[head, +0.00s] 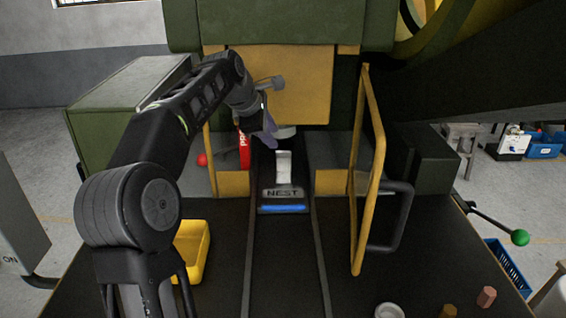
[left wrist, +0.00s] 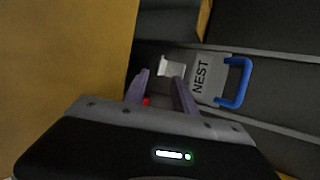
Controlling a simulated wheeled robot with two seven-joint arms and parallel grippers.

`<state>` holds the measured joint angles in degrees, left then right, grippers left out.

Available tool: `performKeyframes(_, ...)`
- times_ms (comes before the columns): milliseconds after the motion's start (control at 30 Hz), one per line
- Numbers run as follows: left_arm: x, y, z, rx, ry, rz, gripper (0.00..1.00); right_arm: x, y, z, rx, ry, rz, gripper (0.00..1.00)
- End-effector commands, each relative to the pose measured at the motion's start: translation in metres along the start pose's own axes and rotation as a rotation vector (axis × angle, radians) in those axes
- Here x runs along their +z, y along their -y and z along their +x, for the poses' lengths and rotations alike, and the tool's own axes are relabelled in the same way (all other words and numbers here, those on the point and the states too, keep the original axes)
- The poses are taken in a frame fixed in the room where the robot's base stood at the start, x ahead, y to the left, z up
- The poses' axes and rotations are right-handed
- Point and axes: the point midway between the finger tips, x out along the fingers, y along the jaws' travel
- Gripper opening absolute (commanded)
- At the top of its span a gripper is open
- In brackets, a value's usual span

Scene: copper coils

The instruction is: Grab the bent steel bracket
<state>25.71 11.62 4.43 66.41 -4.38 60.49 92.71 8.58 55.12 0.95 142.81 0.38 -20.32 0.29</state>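The bent steel bracket (head: 284,166) is a pale, bent piece standing upright at the back of the plate marked NEST (head: 283,193), which has a blue handle (head: 283,209). My left gripper (head: 269,128) is behind and slightly left of the bracket in the head view, under the yellow press block. In the left wrist view the bracket (left wrist: 172,67) shows just beyond the fingertips of my left gripper (left wrist: 161,77). The two purple fingers are apart with nothing seen between them. The NEST plate (left wrist: 204,78) lies to the right there. My right gripper is not in view.
A yellow guard frame (head: 368,180) stands right of the nest, and a yellow block (head: 290,85) hangs above. A red labelled part (head: 244,150) is close to the left gripper. A yellow tray (head: 200,222) sits at left. A white cup (head: 389,311) is at front right.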

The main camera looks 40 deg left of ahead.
Motion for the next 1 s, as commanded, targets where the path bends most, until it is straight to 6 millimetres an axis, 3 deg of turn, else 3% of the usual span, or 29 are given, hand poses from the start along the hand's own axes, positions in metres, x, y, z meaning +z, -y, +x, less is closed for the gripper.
performKeyframes(167, 0.0, 0.0, 0.002, -0.001, 0.0, 0.001, 0.32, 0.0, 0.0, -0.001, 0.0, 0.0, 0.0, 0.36)
performKeyframes(433, 0.0, 0.0, 0.025, 0.0, 0.0, 0.002, 0.32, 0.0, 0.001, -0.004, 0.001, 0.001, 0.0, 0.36)
performKeyframes(767, 0.0, 0.0, 0.029, -0.001, 0.0, 0.002, 0.32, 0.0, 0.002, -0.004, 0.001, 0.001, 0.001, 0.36)
performKeyframes(1000, -0.002, 0.001, 0.057, -0.004, 0.0, 0.001, 0.32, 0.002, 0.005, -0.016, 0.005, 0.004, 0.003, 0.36)
